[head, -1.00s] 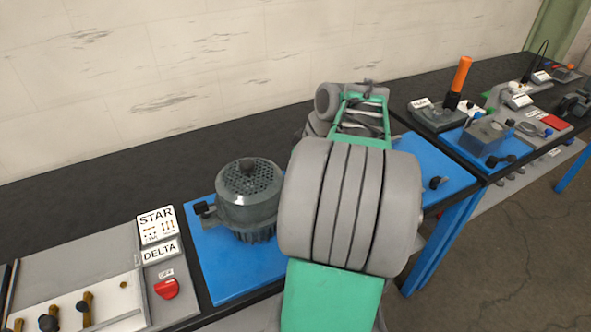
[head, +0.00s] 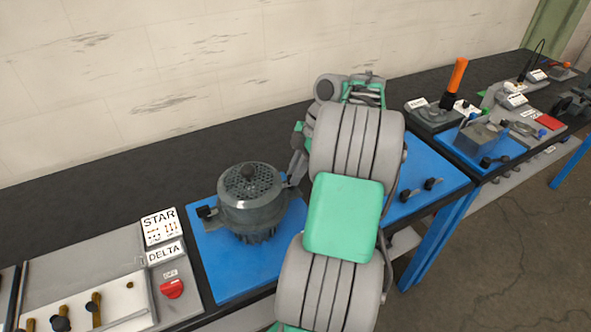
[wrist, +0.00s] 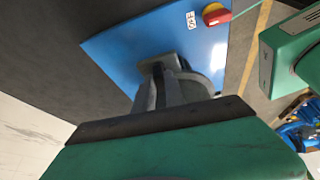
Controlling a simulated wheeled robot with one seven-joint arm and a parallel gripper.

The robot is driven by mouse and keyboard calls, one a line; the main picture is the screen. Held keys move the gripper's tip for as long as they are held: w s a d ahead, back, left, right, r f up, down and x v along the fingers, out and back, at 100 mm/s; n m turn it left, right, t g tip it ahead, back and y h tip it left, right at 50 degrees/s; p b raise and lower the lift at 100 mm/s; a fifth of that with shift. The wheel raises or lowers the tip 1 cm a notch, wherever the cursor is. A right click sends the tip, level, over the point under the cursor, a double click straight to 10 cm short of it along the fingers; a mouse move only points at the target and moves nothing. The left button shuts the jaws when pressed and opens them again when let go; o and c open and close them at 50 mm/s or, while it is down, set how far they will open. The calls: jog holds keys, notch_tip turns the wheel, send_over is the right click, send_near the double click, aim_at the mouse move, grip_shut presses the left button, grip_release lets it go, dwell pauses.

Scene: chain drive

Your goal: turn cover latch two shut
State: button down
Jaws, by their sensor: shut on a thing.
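A round grey housing with a perforated top (head: 250,195) stands on the blue board. A black knob (head: 207,211) projects from its left side. My gripper (head: 294,178) is at the housing's right side, mostly hidden behind my arm. In the wrist view my gripper (wrist: 160,84) is shut on a small dark grey piece (wrist: 158,62) above the blue board (wrist: 120,50). I take this piece for cover latch two, but its shape and angle are largely hidden by the fingers.
A red switch (wrist: 217,14) and a white OFF label (wrist: 191,20) are on the blue board beyond the fingers. Black knobs (head: 405,195) stand at the board's right part. A STAR/DELTA panel (head: 165,245) lies left. The wall is behind the table.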

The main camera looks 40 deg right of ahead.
jog(key=shift+r+n+g, duration=0.1)
jog(key=shift+n+g, duration=0.2)
jog(key=shift+n, duration=0.3)
jog(key=shift+w, duration=0.1)
jog(key=c, duration=1.7)
grip_release()
jog(key=shift+p, duration=0.3)
jog(key=p+v, duration=0.5)
jog(key=v, duration=0.2)
jog(key=shift+d+r, duration=0.25)
jog(key=shift+r, duration=0.05)
